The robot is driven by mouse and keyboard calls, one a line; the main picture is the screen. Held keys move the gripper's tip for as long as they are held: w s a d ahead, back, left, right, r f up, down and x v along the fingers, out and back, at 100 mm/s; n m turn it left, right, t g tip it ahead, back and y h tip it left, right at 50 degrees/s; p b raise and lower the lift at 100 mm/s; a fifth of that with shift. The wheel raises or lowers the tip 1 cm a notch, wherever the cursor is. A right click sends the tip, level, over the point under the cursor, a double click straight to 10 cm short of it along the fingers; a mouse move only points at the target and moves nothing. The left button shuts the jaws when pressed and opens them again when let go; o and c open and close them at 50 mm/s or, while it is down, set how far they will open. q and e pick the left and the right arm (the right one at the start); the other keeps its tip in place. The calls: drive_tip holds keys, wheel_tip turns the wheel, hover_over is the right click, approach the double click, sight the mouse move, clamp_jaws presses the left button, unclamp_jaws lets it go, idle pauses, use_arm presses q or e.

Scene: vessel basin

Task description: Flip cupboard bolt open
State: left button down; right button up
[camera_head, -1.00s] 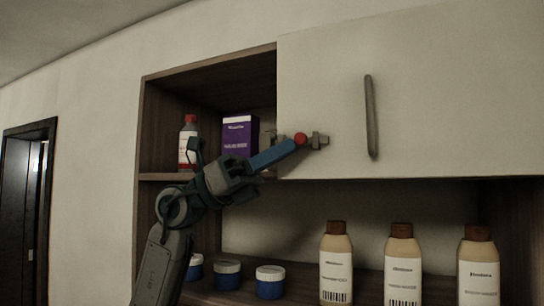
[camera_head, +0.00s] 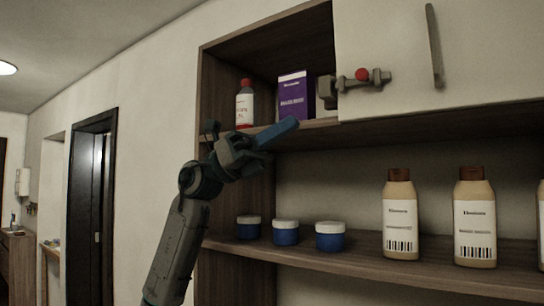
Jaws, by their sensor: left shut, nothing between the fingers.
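The bolt (camera_head: 362,76) is a grey metal bar with a red knob, on the lower left corner of the white cupboard door (camera_head: 390,40). A grey catch (camera_head: 327,91) stands at the door's left edge, beside the open shelf bay, and the bar appears to reach it. My left gripper (camera_head: 293,124) is shut and empty. Its blue fingers point up and right, below and left of the bolt and apart from it in the picture. My right gripper is not in view.
The open bay holds a purple box (camera_head: 295,95) and a red-capped bottle (camera_head: 245,104). The lower shelf holds blue jars (camera_head: 286,232) and brown-capped bottles (camera_head: 399,216). A vertical handle (camera_head: 434,46) is on the door. A dark doorway (camera_head: 92,210) is at left.

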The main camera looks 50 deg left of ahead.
use_arm(q)
drive_tip(key=v, duration=0.2)
drive_tip(key=shift+s+a+b, duration=0.2)
drive_tip(key=shift+a+b, duration=0.1)
drive_tip(key=shift+b, duration=0.05)
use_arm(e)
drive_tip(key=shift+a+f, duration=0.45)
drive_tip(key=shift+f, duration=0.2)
use_arm(q)
drive_tip(key=shift+a, duration=0.1)
